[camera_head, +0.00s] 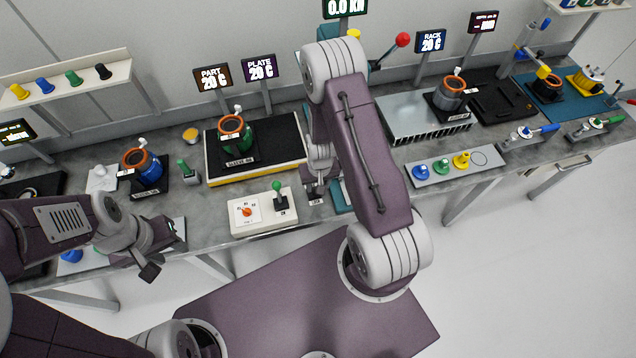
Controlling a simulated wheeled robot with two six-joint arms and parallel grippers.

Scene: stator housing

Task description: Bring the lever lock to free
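I cannot tell for sure which part is the lever lock. My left gripper (164,254) is open and empty in front of the bench's left part.
A green-bodied stator housing (236,137) stands on a black-and-yellow plate (282,140). A blue one (148,170) stands to the left. A red-ball lever (402,40) rises behind my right arm. A silver rack (415,112) and a tray of coloured plugs (440,172) lie to the right.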

